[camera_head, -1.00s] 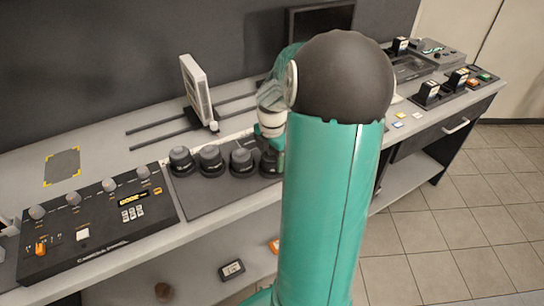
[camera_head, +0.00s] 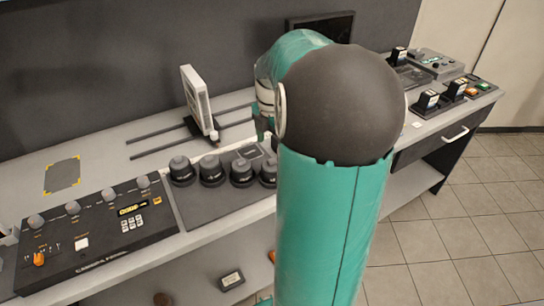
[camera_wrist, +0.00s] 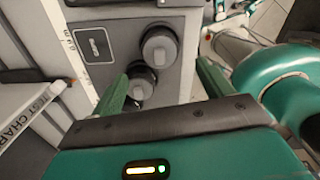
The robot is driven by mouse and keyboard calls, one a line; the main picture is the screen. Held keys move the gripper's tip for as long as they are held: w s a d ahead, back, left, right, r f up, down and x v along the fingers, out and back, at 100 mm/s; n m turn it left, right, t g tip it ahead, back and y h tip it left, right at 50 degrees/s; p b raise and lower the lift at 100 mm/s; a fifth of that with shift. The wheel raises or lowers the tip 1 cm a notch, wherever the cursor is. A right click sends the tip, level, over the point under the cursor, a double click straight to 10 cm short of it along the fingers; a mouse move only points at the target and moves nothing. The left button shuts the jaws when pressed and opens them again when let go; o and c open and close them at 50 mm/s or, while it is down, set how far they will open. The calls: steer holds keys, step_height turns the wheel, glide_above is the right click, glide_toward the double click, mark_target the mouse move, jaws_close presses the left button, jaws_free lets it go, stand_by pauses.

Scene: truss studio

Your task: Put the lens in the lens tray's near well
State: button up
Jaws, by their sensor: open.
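Several dark, round, capped lens-like pieces stand in a row on a dark grey board in the head view, one of them a black cylinder (camera_head: 241,171). I cannot tell which is the task's lens, nor surely make out the lens tray or its near well. In the wrist view, two such round pieces show, a farther one (camera_wrist: 159,46) and a nearer one (camera_wrist: 140,86) by the left finger. My gripper (camera_wrist: 163,86) is open, its green fingers apart with nothing held between them. In the head view my arm hides most of it.
A control panel (camera_head: 95,225) lies at the left of the bench. Black switch-like blocks (camera_head: 428,102) stand at the right. A lower shelf holds a small device (camera_head: 231,281).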

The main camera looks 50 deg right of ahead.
steer(key=shift+r, duration=1.25)
steer(key=shift+a, duration=0.2)
steer(key=s+a+r+m+t+h, duration=0.1)
steer(key=a+r+m, duration=0.25)
steer(key=a, duration=0.55)
steer(key=a+r+m+t+h, duration=0.15)
steer(key=a+m, duration=0.35)
steer(key=a, duration=0.5)
steer(key=s+a+m+t+y, duration=0.2)
steer(key=s+a+m, duration=0.5)
steer(key=a, duration=0.5)
steer(key=shift+s+f+m+t, duration=0.35)
steer(key=shift+m+t, duration=0.2)
steer(key=shift+m, duration=0.1)
steer(key=shift+y, duration=0.25)
